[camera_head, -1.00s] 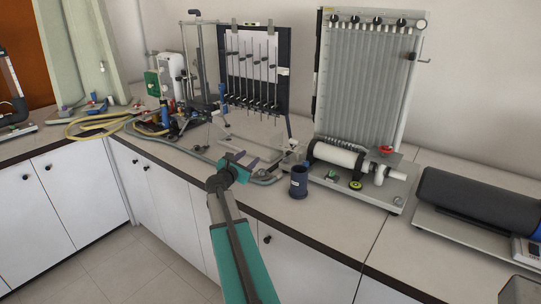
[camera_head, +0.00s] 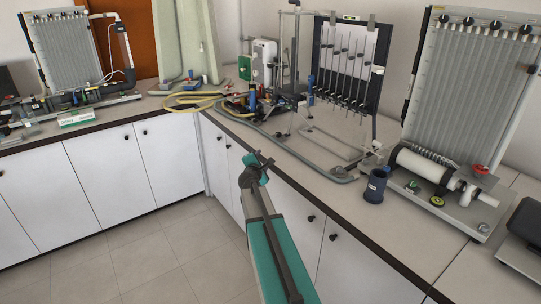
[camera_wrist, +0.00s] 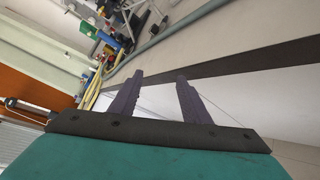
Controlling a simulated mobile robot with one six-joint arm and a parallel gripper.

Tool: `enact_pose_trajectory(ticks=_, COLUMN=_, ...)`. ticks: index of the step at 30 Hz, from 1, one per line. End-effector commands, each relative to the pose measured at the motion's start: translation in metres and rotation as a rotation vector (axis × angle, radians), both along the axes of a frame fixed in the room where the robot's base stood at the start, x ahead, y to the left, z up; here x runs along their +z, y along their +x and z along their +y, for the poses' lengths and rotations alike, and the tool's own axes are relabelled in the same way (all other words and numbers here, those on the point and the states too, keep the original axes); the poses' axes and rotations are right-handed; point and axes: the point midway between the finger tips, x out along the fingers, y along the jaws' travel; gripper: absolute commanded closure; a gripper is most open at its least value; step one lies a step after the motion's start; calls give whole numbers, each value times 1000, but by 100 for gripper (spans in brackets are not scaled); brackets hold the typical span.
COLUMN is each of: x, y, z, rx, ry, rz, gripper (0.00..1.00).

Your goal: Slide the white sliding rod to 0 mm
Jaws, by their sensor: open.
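The manometer board with a black frame (camera_head: 319,62) and several thin vertical tubes stands on the counter, right of centre in the head view. A small white piece (camera_head: 377,70) sits at its right edge. A larger grey manometer board (camera_head: 450,85) stands to the right, with a white horizontal cylinder (camera_head: 420,166) at its foot. I cannot tell which part is the white sliding rod or read any scale. My gripper (camera_head: 264,160) is in front of the counter's front edge, apart from the boards. In the wrist view its two dark fingers (camera_wrist: 158,80) are spread with nothing between them.
A dark blue cup (camera_head: 376,186) stands near the counter's front edge. Grey hose (camera_head: 300,165) and yellow hose (camera_head: 190,101) lie on the counter. Another tube board (camera_head: 65,50) stands at the far left. The floor (camera_head: 150,240) before the white cabinets is clear.

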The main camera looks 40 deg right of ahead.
Motion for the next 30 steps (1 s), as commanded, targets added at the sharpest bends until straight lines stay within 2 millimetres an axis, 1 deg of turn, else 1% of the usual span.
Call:
enact_pose_trajectory(ticks=8, x=-52, y=-18, z=26, rx=-62, ry=147, rz=-1, gripper=57)
enact_pose_trajectory(ticks=11, x=-75, y=-27, z=39, rx=-93, ry=213, rz=1, gripper=57)
enact_pose_trajectory(ticks=14, x=-104, y=-41, z=56, rx=-136, ry=296, rz=6, gripper=57)
enact_pose_trajectory(ticks=17, x=-142, y=-61, z=81, rx=-197, ry=401, rz=19, gripper=57)
enact_pose_trajectory(ticks=18, x=-158, y=-71, z=92, rx=-227, ry=449, rz=25, gripper=57)
enact_pose_trajectory(ticks=20, x=-183, y=-88, z=109, rx=-275, ry=516, rz=38, gripper=57)
enact_pose_trajectory(ticks=21, x=-199, y=-99, z=121, rx=-309, ry=560, rz=46, gripper=57)
enact_pose_trajectory(ticks=23, x=-222, y=-118, z=139, rx=-361, ry=624, rz=61, gripper=57)
enact_pose_trajectory(ticks=24, x=-236, y=-130, z=151, rx=-396, ry=665, rz=72, gripper=57)
enact_pose_trajectory(ticks=26, x=-257, y=-151, z=170, rx=-454, ry=724, rz=90, gripper=57)
enact_pose_trajectory(ticks=27, x=-270, y=-165, z=182, rx=-492, ry=760, rz=104, gripper=57)
enact_pose_trajectory(ticks=29, x=-289, y=-187, z=201, rx=-552, ry=812, rz=125, gripper=57)
enact_pose_trajectory(ticks=30, x=-300, y=-202, z=214, rx=-594, ry=845, rz=141, gripper=57)
